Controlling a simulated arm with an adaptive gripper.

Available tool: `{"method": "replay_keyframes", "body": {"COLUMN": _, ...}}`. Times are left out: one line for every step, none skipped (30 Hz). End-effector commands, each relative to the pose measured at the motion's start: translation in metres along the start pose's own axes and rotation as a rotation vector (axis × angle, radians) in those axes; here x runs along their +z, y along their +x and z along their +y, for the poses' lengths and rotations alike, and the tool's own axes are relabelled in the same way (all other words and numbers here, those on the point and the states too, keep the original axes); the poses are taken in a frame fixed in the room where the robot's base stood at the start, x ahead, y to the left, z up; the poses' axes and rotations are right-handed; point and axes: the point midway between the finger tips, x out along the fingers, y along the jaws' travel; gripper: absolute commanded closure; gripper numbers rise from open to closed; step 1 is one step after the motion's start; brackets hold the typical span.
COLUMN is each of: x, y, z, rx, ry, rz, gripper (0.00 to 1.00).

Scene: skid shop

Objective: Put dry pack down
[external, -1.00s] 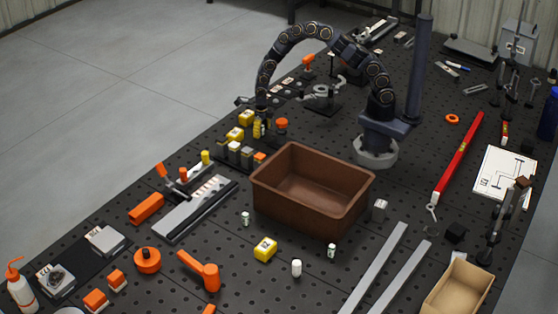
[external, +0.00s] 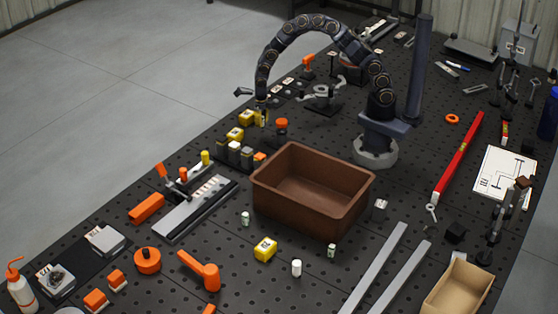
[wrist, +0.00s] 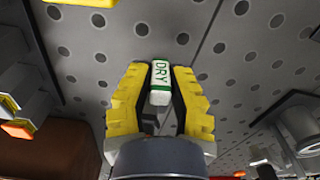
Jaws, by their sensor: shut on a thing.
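My gripper (wrist: 160,70) has ridged yellow fingers and is shut on the dry pack (wrist: 161,80), a small white block with a green band and the word DRY. The pack sits between the two fingers over the dark perforated bench top. In the external view my gripper (external: 262,117) is at the bench's far left side, beyond the brown bin and close to several yellow blocks. The held pack is too small to make out there.
The brown bin (external: 265,200) stands mid-bench and looks empty. Small white-and-green packs (external: 245,218) stand in front of the bin. A yellow block (external: 265,249) is nearby. An orange-topped jar (external: 282,127) stands right of my gripper.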

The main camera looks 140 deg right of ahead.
Motion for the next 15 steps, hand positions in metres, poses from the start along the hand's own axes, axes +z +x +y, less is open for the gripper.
{"method": "replay_keyframes", "body": {"x": 0.001, "y": -0.012, "z": 0.0, "rx": 0.003, "ry": 0.001, "rz": -0.005, "gripper": 1.0}}
{"method": "replay_keyframes", "body": {"x": 0.001, "y": -0.019, "z": 0.001, "rx": 0.004, "ry": 0.001, "rz": -0.007, "gripper": 1.0}}
{"method": "replay_keyframes", "body": {"x": 0.002, "y": -0.028, "z": 0.001, "rx": 0.005, "ry": 0.001, "rz": -0.009, "gripper": 1.0}}
{"method": "replay_keyframes", "body": {"x": 0.002, "y": -0.034, "z": 0.001, "rx": 0.004, "ry": 0.001, "rz": -0.007, "gripper": 1.0}}
{"method": "replay_keyframes", "body": {"x": 0.001, "y": -0.04, "z": 0.0, "rx": 0.003, "ry": 0.001, "rz": -0.006, "gripper": 1.0}}
{"method": "replay_keyframes", "body": {"x": 0.001, "y": -0.046, "z": 0.001, "rx": 0.003, "ry": 0.001, "rz": -0.006, "gripper": 1.0}}
{"method": "replay_keyframes", "body": {"x": 0.001, "y": -0.05, "z": 0.001, "rx": 0.003, "ry": 0.001, "rz": -0.006, "gripper": 1.0}}
{"method": "replay_keyframes", "body": {"x": 0.002, "y": -0.054, "z": 0.001, "rx": 0.003, "ry": 0.001, "rz": -0.007, "gripper": 1.0}}
{"method": "replay_keyframes", "body": {"x": 0.001, "y": -0.057, "z": 0.001, "rx": 0.003, "ry": 0.001, "rz": -0.006, "gripper": 1.0}}
{"method": "replay_keyframes", "body": {"x": 0.001, "y": -0.059, "z": 0.0, "rx": 0.002, "ry": 0.0, "rz": -0.006, "gripper": 1.0}}
{"method": "replay_keyframes", "body": {"x": 0.001, "y": -0.06, "z": 0.0, "rx": 0.002, "ry": 0.0, "rz": -0.004, "gripper": 1.0}}
{"method": "replay_keyframes", "body": {"x": 0.001, "y": -0.061, "z": 0.0, "rx": 0.001, "ry": 0.0, "rz": -0.003, "gripper": 1.0}}
{"method": "replay_keyframes", "body": {"x": 0.001, "y": -0.062, "z": 0.0, "rx": 0.001, "ry": 0.0, "rz": -0.003, "gripper": 1.0}}
{"method": "replay_keyframes", "body": {"x": 0.001, "y": -0.063, "z": 0.0, "rx": 0.0, "ry": 0.0, "rz": -0.003, "gripper": 1.0}}
{"method": "replay_keyframes", "body": {"x": 0.001, "y": -0.066, "z": 0.0, "rx": 0.0, "ry": 0.0, "rz": -0.003, "gripper": 1.0}}
